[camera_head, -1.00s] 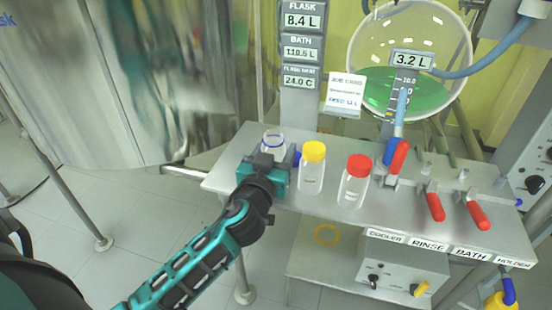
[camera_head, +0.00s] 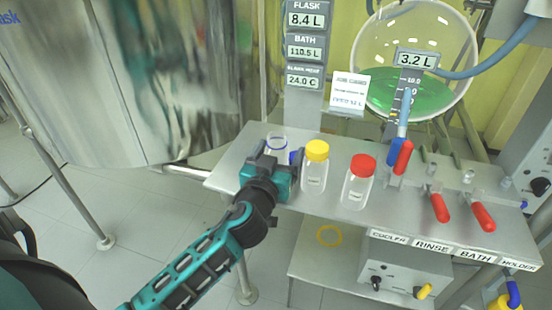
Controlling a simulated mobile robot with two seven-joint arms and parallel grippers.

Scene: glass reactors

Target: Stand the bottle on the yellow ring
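The yellow ring (camera_head: 329,236) lies flat and empty on the lower shelf. On the metal bench above stand a yellow-capped bottle (camera_head: 315,170), a red-capped bottle (camera_head: 357,185) and a clear open-topped bottle with a blue neck ring (camera_head: 277,142). My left gripper (camera_head: 270,163) is just in front of the open-topped bottle and hides its lower part. The fingers are hidden behind the gripper body, so I cannot tell if they are open or touching the bottle. A small blue piece (camera_head: 296,157) shows at the gripper's right side. My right gripper is not in view.
Red-handled valves (camera_head: 440,207) and a blue-and-red handle (camera_head: 400,155) stand at the bench's right. A control box (camera_head: 405,270) sits right of the ring. The bench edge (camera_head: 300,205) overhangs the lower shelf (camera_head: 305,265). A large metal vessel (camera_head: 140,80) fills the upper left.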

